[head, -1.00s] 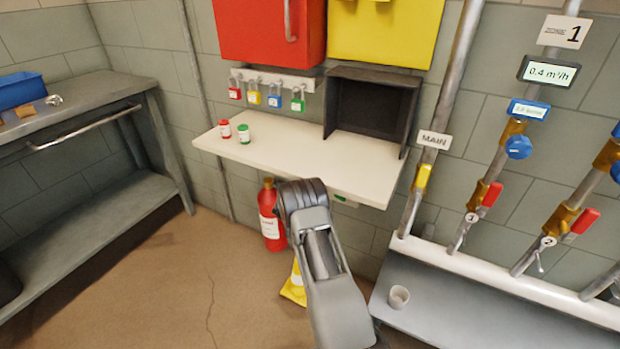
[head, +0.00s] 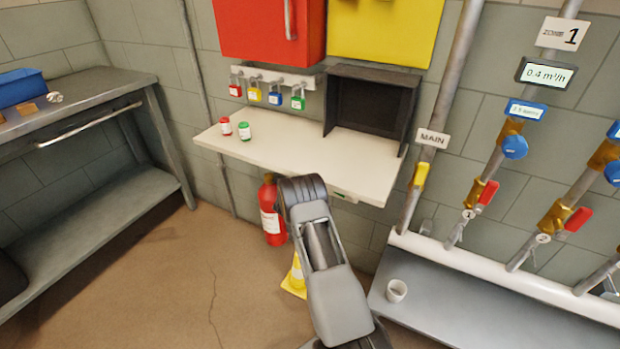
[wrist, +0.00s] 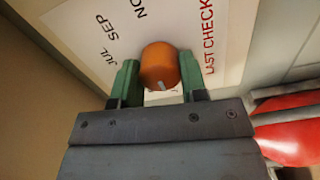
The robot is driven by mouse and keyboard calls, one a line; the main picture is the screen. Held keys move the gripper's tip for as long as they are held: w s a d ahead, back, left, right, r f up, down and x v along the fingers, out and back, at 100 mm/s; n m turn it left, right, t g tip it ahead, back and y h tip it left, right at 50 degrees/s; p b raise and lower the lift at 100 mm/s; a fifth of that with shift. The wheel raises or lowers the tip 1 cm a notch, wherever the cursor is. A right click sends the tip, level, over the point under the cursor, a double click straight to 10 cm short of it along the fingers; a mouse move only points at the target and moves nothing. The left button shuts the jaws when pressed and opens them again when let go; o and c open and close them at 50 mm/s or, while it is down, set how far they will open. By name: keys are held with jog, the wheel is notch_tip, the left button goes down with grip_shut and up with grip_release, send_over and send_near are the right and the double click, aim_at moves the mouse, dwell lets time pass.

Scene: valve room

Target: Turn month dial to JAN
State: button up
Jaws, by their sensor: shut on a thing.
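The month dial is an orange knob (wrist: 159,66) on a white label plate (wrist: 205,20) in the wrist view. A pale mark on the knob is at its lower edge in the picture, toward my gripper. JUL, SEP and part of NOV can be read on the plate to the left and above, with LAST CHECK to the right. The other month words are hidden or out of view. My gripper (wrist: 160,82) has its two green fingers on either side of the knob, shut on it. In the head view my own arm hides the gripper and dial.
A pale shelf (head: 260,157) holds a red and a green container. A red extinguisher (head: 271,210) and a yellow cone (head: 295,278) stand near my arm. Open floor lies to the left.

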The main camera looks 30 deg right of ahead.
jog(key=o, duration=0.9)
jog(key=shift+p+v, duration=1.3)
jog(key=shift+v, duration=5.6)
